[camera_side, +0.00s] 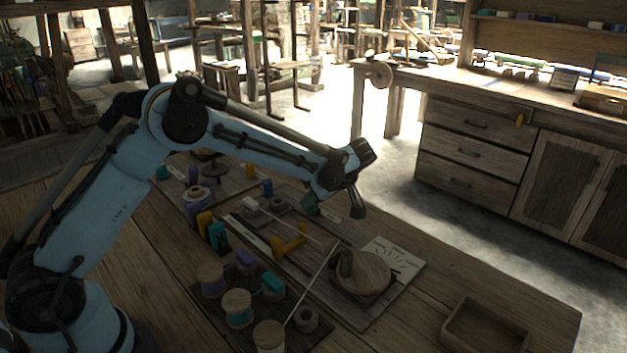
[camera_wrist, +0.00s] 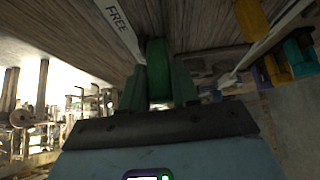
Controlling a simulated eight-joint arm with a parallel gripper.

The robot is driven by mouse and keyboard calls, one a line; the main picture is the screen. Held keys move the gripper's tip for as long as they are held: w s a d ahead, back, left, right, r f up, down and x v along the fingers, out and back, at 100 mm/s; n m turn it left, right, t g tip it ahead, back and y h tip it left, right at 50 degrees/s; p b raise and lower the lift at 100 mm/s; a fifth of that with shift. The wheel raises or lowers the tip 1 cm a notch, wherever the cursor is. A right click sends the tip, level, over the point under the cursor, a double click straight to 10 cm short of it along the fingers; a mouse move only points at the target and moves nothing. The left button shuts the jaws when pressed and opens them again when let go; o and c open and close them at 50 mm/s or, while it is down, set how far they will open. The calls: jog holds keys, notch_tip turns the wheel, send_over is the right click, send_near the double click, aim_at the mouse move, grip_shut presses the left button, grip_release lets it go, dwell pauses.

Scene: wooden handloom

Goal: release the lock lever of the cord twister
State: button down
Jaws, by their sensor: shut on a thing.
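My gripper (camera_side: 312,201) reaches down to the table at the far side of the work area. In the wrist view its two dark green fingers (camera_wrist: 157,92) are closed on the sides of a green lever (camera_wrist: 157,62). The lever stands between them, and its lower part is hidden by the gripper. A white label reading "FREE" (camera_wrist: 118,22) lies beside the lever, up and to the left in the wrist view. In the side view the label (camera_side: 329,214) is small and unreadable. The twister's body is mostly hidden, and I cannot tell the lever's exact angle.
A round wooden piece (camera_side: 364,272) stands near a printed card (camera_side: 397,257). A yellow bracket (camera_side: 289,242), thread spools (camera_side: 237,306) and a thin rod (camera_side: 310,285) occupy the nearer table. An empty wooden tray (camera_side: 485,328) sits at the front right, with bare tabletop around it.

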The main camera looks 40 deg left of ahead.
jog(key=shift+d+f+y, duration=0.1)
jog(key=shift+d+y, duration=0.35)
jog(key=shift+y, duration=0.65)
jog(key=c, duration=0.9)
grip_release()
jog(key=shift+d, duration=0.1)
jog(key=v, duration=1.2)
